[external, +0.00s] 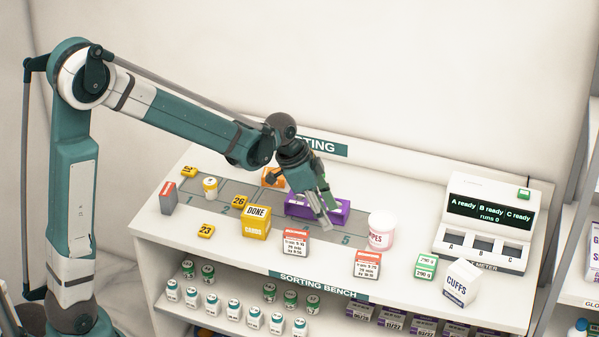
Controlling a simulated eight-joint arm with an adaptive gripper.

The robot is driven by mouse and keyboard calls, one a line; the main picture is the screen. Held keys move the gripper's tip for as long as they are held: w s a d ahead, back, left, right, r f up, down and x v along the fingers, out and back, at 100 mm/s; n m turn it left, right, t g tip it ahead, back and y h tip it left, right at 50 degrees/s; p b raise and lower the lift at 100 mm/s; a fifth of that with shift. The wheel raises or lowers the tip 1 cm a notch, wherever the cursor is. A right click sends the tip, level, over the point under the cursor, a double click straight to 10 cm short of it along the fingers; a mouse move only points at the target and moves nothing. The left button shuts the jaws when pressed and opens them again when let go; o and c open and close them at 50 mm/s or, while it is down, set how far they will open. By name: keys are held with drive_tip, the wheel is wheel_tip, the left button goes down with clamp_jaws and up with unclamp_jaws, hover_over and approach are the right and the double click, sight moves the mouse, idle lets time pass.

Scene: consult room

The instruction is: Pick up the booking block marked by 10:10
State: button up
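Two white blocks with red tops and several lines of small print stand on the sorting bench: one front centre (296,244), one further right (368,265). The print is too small to read, so I cannot tell which block, if either, is marked by 10:10. My gripper (325,212) points down at a long purple box (298,207), behind and to the right of the centre block. A finger overlaps the box's front; I cannot tell whether it touches. The finger opening is unclear.
A yellow DONE box (256,222), a white-and-pink tub (381,231), a green-and-white block (426,267) and a white CUFFS box (460,283) stand around. An orange box (273,178) is behind my gripper. A meter (487,227) fills the right side.

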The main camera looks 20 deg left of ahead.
sight(367, 255)
drive_tip(key=d+f+m, duration=0.1)
drive_tip(key=d, duration=0.2)
drive_tip(key=d+f+m+g+p, duration=0.1)
drive_tip(key=d+f, duration=0.1)
drive_tip(key=d, duration=0.1)
drive_tip(key=d+f+p, duration=0.1)
drive_tip(key=d+f, duration=0.1)
drive_tip(key=d, duration=0.2)
drive_tip(key=shift+s+f+m, duration=0.15)
drive_tip(key=shift+s+m, duration=0.15)
drive_tip(key=shift+m, duration=0.1)
drive_tip(key=shift+x, duration=1.3)
drive_tip(key=shift+d, duration=0.1)
drive_tip(key=shift+x, duration=2.55)
drive_tip(key=shift+s+d, duration=0.15)
drive_tip(key=shift+c, duration=0.6)
